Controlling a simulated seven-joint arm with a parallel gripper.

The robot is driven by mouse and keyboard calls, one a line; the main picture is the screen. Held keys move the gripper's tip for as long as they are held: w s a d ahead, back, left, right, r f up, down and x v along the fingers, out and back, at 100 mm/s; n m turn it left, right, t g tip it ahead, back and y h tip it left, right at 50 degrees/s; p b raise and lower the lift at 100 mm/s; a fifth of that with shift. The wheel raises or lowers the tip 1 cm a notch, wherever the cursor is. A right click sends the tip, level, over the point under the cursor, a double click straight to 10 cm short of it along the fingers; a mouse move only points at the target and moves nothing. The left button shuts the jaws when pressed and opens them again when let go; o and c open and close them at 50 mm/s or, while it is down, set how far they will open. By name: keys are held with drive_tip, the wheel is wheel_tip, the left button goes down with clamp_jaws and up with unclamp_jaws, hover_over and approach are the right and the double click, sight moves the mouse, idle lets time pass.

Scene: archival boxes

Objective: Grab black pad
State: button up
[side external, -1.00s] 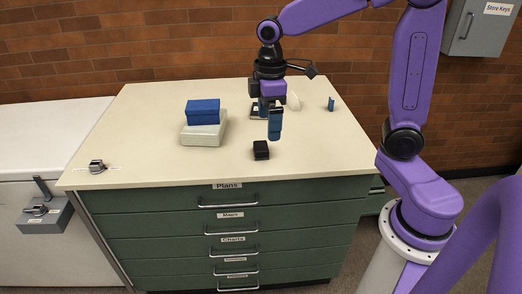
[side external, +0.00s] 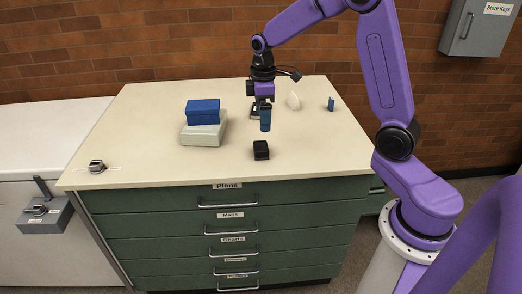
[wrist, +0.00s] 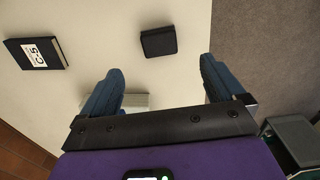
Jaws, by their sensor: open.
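The black pad (side external: 261,151) is a small dark block on the pale tabletop near the front edge, in the side view. In the wrist view the pad (wrist: 158,41) lies ahead of the fingers, roughly centred between them. My gripper (side external: 265,128) hangs above the table, just behind the pad in the picture and apart from it. In the wrist view my gripper (wrist: 160,78) has its two blue fingers spread wide, with nothing held between them.
A blue box (side external: 203,106) sits on a grey box (side external: 203,134) left of the pad. The wrist view shows a dark book labelled C-5 (wrist: 20,50). Tabletop around the pad is clear.

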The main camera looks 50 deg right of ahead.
hover_over(261, 145)
drive_tip(key=f, duration=0.5)
drive_tip(key=shift+s+f, duration=0.3)
drive_tip(key=shift+s, duration=0.05)
drive_tip(key=shift+w+f, duration=0.15)
drive_tip(key=shift+f, duration=1.15)
drive_tip(key=shift+w+f, duration=0.15)
drive_tip(key=shift+f, duration=1.15)
drive_tip(key=c, duration=1.1)
